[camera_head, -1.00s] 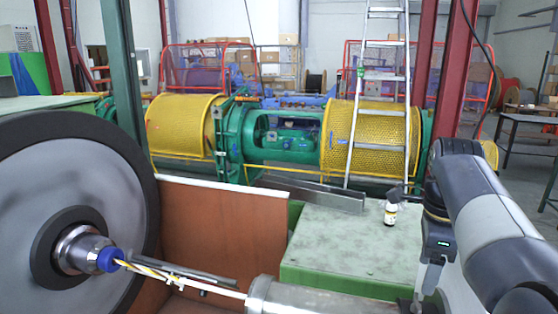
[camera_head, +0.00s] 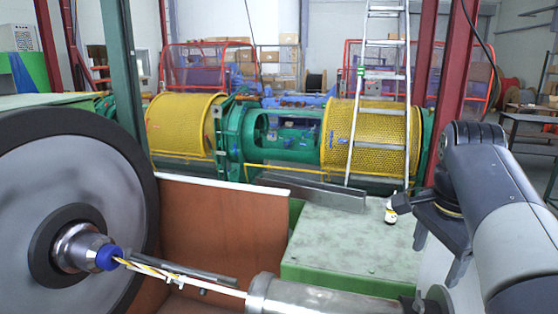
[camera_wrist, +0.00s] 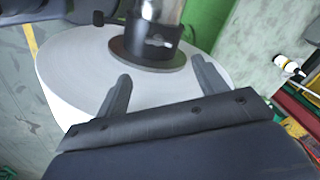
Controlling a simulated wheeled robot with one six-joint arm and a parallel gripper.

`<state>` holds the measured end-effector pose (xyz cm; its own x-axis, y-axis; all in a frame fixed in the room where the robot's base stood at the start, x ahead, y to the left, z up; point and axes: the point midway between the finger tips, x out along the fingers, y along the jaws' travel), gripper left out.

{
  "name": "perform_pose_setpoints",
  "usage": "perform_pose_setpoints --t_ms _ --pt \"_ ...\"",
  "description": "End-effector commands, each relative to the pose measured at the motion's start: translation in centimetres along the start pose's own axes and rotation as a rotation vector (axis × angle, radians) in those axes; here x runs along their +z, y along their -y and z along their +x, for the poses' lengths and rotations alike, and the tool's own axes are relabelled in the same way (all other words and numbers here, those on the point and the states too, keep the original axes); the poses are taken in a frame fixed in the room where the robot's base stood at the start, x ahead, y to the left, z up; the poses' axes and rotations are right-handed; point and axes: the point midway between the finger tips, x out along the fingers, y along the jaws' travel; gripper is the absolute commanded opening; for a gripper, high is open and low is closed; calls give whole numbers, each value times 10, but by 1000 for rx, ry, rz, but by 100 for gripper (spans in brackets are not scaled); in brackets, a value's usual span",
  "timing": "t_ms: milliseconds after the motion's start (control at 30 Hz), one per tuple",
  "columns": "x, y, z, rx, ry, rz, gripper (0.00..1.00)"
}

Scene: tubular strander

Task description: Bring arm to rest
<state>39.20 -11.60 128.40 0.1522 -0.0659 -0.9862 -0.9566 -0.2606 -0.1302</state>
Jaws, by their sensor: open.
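My arm is at the right of the head view, folded over the machine's right end. My gripper (camera_head: 440,254) points down there, with its two fingers apart. In the wrist view, my gripper (camera_wrist: 160,72) shows two dark fingers spread with nothing between them. A pale round disc (camera_wrist: 75,65) with a metal shaft (camera_wrist: 153,40) lies beyond the fingers. Whether the fingers touch the disc cannot be told.
A small white bottle (camera_head: 391,214) stands on the green machine top (camera_head: 335,240), partly hidden by my wrist. The bottle also shows in the wrist view (camera_wrist: 287,63). A big grey wheel (camera_head: 40,190) is at left. A ladder (camera_head: 378,100) leans behind.

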Motion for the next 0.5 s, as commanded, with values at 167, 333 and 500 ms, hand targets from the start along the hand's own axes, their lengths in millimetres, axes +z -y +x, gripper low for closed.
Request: perform_pose_setpoints --t_ms 167,333,500 --pt "3 -5 0 -27 -25 -141 67" --pt "6 -9 0 -49 -51 -278 67" --pt "8 -13 1 -68 -81 -416 67"
